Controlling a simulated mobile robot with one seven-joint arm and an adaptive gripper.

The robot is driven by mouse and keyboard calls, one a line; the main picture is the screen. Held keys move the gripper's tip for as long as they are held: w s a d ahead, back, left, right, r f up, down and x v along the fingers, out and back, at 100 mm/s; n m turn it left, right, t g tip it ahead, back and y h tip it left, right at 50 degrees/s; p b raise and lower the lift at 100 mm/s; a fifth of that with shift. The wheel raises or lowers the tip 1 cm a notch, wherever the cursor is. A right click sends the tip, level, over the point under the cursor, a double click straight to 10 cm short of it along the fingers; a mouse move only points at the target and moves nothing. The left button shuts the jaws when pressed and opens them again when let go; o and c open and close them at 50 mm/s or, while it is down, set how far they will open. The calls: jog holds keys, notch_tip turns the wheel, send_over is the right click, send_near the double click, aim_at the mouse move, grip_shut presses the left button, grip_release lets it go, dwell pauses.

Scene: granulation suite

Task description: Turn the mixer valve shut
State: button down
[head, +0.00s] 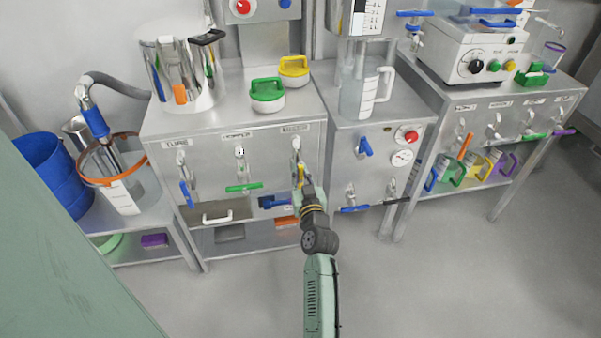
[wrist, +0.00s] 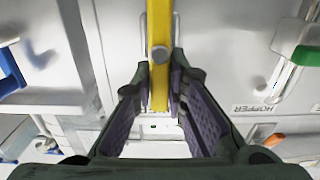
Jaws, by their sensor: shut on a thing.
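The valve with the yellow handle (head: 300,174) is at the right end of the left cabinet's front, under a label too small to read surely. The handle points down along the pipe in the head view. In the wrist view the yellow handle (wrist: 160,25) runs straight up the picture, with a round grey pin on it. My gripper (head: 303,186) reaches it from the front, and in the wrist view its two fingers (wrist: 160,88) are closed on both sides of the handle. The fingers hide part of the handle in the head view.
Left of it are a green-handled valve (head: 244,187), level, and a blue-handled valve (head: 187,194), pointing down. On the right cabinet a blue handle (head: 365,147) sticks out. The floor in front (head: 430,270) is clear.

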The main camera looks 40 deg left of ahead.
jog(key=shift+w+d+m, duration=0.15)
jog(key=shift+m, duration=0.35)
jog(key=shift+w+d+f+m, duration=0.3)
jog(key=shift+f+m, duration=0.2)
jog(key=shift+m, duration=2.35)
jog(key=shift+w+d+f+m, duration=0.25)
jog(key=shift+w+f+m, duration=0.15)
jog(key=shift+m, duration=2.4)
jog(key=shift+w+d+f+m, duration=0.3)
jog(key=shift+f+m, duration=0.25)
jog(key=shift+m, duration=2.3)
jog(key=shift+s, duration=0.1)
jog(key=c, duration=1.6)
grip_release()
